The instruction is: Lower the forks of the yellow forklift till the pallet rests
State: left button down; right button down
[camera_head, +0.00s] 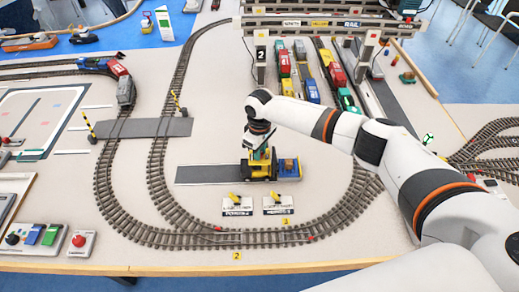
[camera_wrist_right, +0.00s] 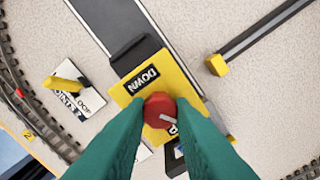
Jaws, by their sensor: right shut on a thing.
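The yellow forklift (camera_head: 257,171) stands on the right part of a dark strip in the head view. A load with blue on top, seemingly on the pallet (camera_head: 288,168), is at its right side; whether it touches the ground I cannot tell. My right gripper (camera_head: 258,151) is over the forklift. In the right wrist view its green fingers are shut on a red knob (camera_wrist_right: 160,110) with a grey pointer mark, on the yellow body (camera_wrist_right: 190,82). A DOWN label (camera_wrist_right: 143,80) shows beyond the knob; another label is mostly hidden by the fingers. My left gripper is not in view.
Two points levers (camera_head: 237,205) (camera_head: 277,203) stand just in front of the forklift. Curved track (camera_head: 160,165) loops around it. A gantry crane (camera_head: 300,22) and several wagons stand behind. The dark strip (camera_head: 205,174) left of the forklift is clear.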

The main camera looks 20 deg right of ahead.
jog(key=shift+n, duration=2.2)
jog(key=c, duration=1.2)
grip_release()
jog(key=shift+c, duration=0.2)
notch_tip(320, 180, up, 12)
jog(key=b, duration=0.1)
